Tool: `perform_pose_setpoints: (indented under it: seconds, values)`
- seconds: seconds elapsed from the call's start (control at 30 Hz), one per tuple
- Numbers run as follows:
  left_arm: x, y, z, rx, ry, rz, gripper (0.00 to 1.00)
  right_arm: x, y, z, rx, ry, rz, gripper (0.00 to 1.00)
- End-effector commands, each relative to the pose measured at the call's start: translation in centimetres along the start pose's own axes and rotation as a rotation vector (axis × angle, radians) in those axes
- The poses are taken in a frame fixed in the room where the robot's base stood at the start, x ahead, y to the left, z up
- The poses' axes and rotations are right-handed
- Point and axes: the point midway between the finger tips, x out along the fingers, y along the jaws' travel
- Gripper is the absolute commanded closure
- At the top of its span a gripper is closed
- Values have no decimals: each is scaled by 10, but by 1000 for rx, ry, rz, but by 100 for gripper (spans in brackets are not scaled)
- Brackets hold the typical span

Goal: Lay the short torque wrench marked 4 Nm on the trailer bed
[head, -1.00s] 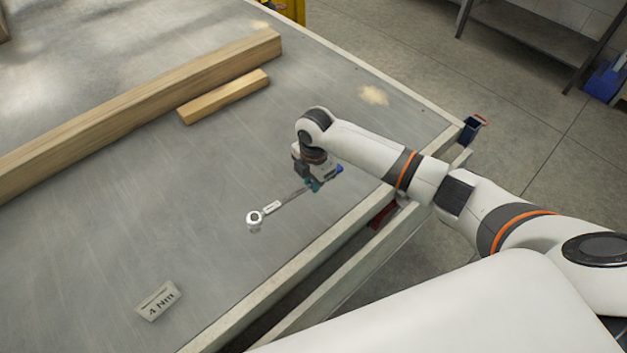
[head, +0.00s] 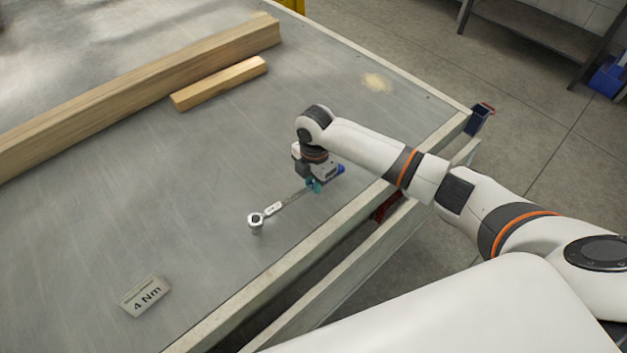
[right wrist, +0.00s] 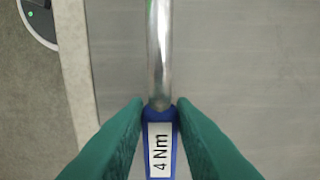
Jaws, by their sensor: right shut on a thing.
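My right gripper (head: 314,186) is shut on the short torque wrench (head: 287,200) and holds it over the trailer bed (head: 200,190). In the right wrist view, its green fingers (right wrist: 159,112) close on both sides of the blue handle (right wrist: 160,150), which has a white label reading 4 Nm. The shiny shaft (right wrist: 160,50) runs away from the fingers. In the head view, the ratchet head (head: 256,219) points left and toward the near side, with a socket below it. I cannot tell how far the wrench is above the bed. My left gripper is not in view.
A small plate reading 4 Nm (head: 145,296) is on the bed at the near left. A long timber beam (head: 150,90) and a short wood block (head: 219,83) lie farther back. The bed's pale edge rail (head: 290,265) runs along the right. The bed around the wrench is clear.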

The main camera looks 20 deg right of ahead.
Motion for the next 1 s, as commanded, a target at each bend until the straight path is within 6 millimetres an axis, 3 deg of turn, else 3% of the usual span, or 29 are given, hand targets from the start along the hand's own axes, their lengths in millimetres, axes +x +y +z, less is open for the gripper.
perform_pose_setpoints:
  seconds: [1.0]
  values:
    - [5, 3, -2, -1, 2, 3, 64, 11, -1, 0, 0, -1, -3, 100]
